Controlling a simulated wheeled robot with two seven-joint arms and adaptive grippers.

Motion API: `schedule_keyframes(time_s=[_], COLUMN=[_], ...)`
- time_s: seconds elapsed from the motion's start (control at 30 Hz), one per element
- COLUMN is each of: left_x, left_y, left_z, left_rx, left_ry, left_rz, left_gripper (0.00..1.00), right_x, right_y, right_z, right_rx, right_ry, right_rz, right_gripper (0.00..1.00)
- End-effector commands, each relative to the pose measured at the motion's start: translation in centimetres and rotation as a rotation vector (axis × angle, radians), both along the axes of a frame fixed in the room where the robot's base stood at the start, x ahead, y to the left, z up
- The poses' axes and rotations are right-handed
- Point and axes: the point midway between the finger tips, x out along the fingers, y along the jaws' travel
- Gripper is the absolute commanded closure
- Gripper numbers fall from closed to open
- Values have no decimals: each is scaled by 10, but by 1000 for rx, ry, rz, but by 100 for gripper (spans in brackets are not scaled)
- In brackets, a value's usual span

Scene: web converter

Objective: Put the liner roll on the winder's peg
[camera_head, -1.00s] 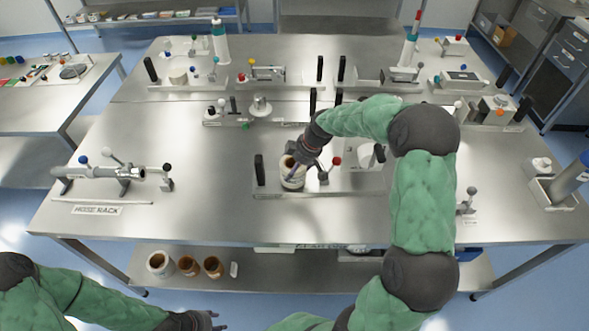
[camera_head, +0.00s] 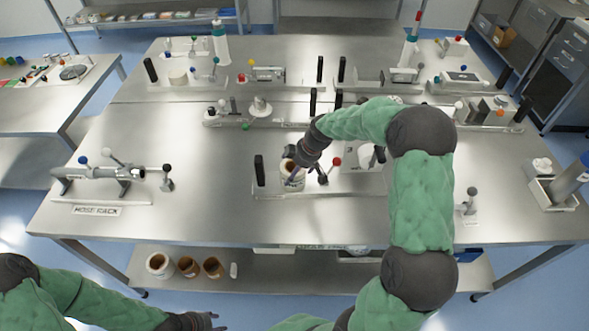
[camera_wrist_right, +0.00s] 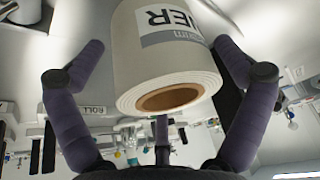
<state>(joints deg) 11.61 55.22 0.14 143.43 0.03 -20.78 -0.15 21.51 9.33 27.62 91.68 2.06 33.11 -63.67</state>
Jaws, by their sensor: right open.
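The liner roll (camera_head: 291,182) is a white roll with a brown core, on the left part of a flat station plate (camera_head: 330,188) at the middle of the table. In the right wrist view the roll (camera_wrist_right: 165,60) shows a printed label and its open core end. My right gripper (camera_head: 296,168) is open, with its fingers (camera_wrist_right: 155,75) either side of the roll and visible gaps. My left gripper (camera_head: 212,320) is low at the front, away from the table.
A black post (camera_head: 259,170) and a red-knobbed lever (camera_head: 337,161) stand close to the roll. A hose rack (camera_head: 105,173) is at the left.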

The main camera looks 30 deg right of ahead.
Motion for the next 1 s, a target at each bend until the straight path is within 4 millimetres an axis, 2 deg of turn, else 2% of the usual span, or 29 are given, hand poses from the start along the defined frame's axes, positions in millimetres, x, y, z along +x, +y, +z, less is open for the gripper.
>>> schedule_keyframes(time_s=[0.17,0.4,0.6,0.8,1.0], left_x=[0,0,0,0,0], left_y=[0,0,0,0,0], left_z=[4,10,13,14,14], left_rx=[0,0,0,0,0], left_ry=[0,0,0,0,0], left_rz=[0,0,0,0,0], left_gripper=[60,60,60,60,60], right_x=[-7,-22,-31,-36,-36], right_y=[-7,-18,-25,-28,-28], right_z=[25,71,99,111,112], right_rx=[-2,-2,-2,0,0], right_ry=[-4,-4,-2,0,0], right_rz=[-2,-2,-1,0,0], right_gripper=[0,0,0,0,0])
